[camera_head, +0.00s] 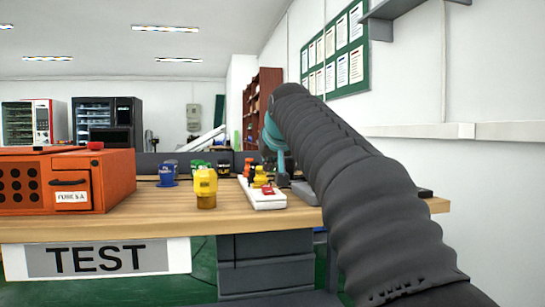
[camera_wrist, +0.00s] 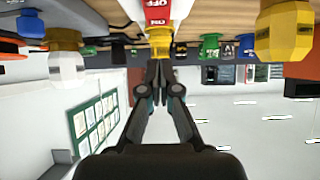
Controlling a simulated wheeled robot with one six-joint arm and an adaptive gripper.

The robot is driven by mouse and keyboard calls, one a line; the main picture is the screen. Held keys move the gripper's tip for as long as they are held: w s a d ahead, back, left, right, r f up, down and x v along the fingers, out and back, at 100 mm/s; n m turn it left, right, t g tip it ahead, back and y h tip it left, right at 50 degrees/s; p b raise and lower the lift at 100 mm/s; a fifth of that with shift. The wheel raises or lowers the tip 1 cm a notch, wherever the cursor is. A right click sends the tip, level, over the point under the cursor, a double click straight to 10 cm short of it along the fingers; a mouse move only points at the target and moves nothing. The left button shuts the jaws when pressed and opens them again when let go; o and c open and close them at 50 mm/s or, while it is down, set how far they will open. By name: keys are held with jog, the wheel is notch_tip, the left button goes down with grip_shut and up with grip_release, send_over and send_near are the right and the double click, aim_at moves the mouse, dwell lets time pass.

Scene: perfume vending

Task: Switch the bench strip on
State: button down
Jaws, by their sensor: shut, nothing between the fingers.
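The bench strip (camera_head: 266,201) is a white power strip lying on the wooden bench, right of the middle in the head view. A red switch (camera_head: 268,190) shows on it, with yellow pieces just behind. In the wrist view, which is upside down, the red switch (camera_wrist: 158,14) carries ON and OFF lettering at the top middle. A yellow piece (camera_wrist: 160,35) sits between it and my fingertips. My gripper (camera_wrist: 159,64) is shut and empty, pointing at the strip; I cannot tell whether it touches anything. In the head view my arm hides most of the gripper.
A yellow bottle (camera_head: 205,186) stands just left of the strip. An orange machine (camera_head: 62,181) fills the left of the bench (camera_head: 160,222). A blue bottle (camera_head: 167,174) and several small bottles stand behind. A white wall (camera_head: 490,190) is close on the right.

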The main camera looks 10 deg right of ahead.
aim_at(266, 186)
jog(key=shift+w+f+b, duration=0.25)
jog(key=shift+f+b, duration=0.05)
jog(key=shift+f, duration=0.4)
jog(key=shift+w+f+b, duration=0.2)
jog(key=shift+f+b, duration=0.05)
jog(key=shift+f, duration=0.5)
jog(key=shift+w+f+b, duration=0.25)
jog(key=shift+f+b, duration=0.05)
jog(key=shift+f, duration=0.4)
jog(key=shift+r+p, duration=0.15)
jog(key=shift+p, duration=0.45)
jog(key=shift+w+g+p, duration=0.15)
jog(key=shift+g+p, duration=0.15)
jog(key=shift+p, duration=0.4)
jog(key=shift+f, duration=0.35)
jog(key=shift+w+r, duration=0.1)
jog(key=shift+w, duration=0.05)
jog(key=shift+w+r+p, duration=0.15)
jog(key=shift+w+p, duration=0.45)
jog(key=shift+w, duration=0.05)
